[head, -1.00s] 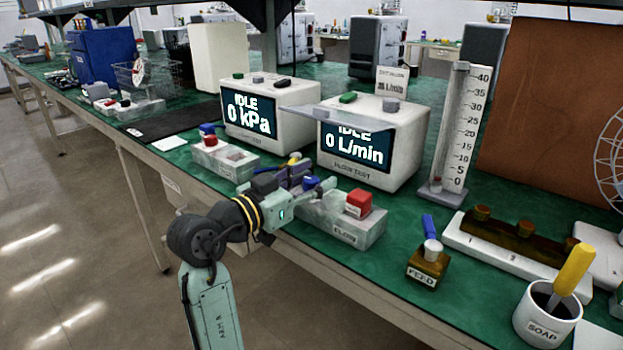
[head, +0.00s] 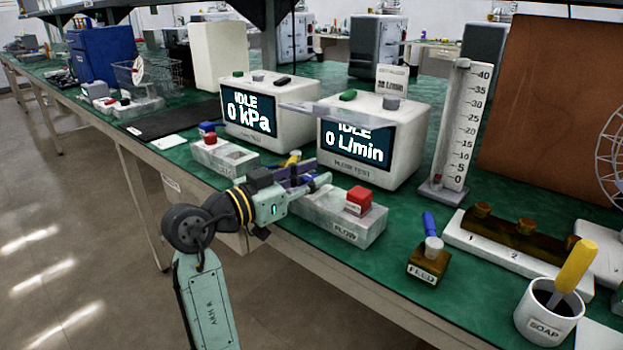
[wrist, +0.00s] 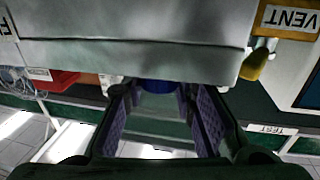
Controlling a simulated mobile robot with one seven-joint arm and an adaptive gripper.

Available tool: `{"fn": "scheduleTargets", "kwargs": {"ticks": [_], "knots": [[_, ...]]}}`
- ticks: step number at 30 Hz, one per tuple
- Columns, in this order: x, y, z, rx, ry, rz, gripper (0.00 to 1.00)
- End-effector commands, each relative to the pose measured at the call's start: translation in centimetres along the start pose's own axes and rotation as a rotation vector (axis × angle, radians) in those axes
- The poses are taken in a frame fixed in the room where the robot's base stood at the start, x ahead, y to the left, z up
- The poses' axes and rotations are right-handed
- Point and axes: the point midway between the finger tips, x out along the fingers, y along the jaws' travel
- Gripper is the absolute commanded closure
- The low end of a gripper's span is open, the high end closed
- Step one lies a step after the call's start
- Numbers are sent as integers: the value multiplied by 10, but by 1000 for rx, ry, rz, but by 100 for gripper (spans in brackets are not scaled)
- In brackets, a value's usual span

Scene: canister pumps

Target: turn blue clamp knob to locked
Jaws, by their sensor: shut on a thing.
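The blue clamp knob (wrist: 158,87) shows as a small round blue part at the lower edge of a grey block (wrist: 130,50) in the wrist view. My gripper (wrist: 160,95) has its two purple-padded fingers on either side of it, shut on it. In the head view my gripper (head: 308,180) reaches over the left end of the grey block labelled FLOW (head: 335,222). The knob is mostly hidden there by the fingers. I cannot read the knob's angle or any locked mark.
A red knob (head: 360,198) sits on the FLOW block's right part. A yellow part (head: 291,159) lies behind my gripper. The 0 kPa box (head: 270,115) and 0 L/min box (head: 370,140) stand behind.

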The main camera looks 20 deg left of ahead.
Motion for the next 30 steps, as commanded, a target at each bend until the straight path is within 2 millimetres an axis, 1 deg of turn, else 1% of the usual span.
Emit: {"fn": "scheduleTargets", "kwargs": {"ticks": [9,10,19,27,30], "knots": [[0,0,0,0,2,19,100],[0,0,0,0,2,19,74],[0,0,0,0,2,18,54],[-1,0,0,0,2,18,54],[-6,0,0,0,3,17,54]]}}
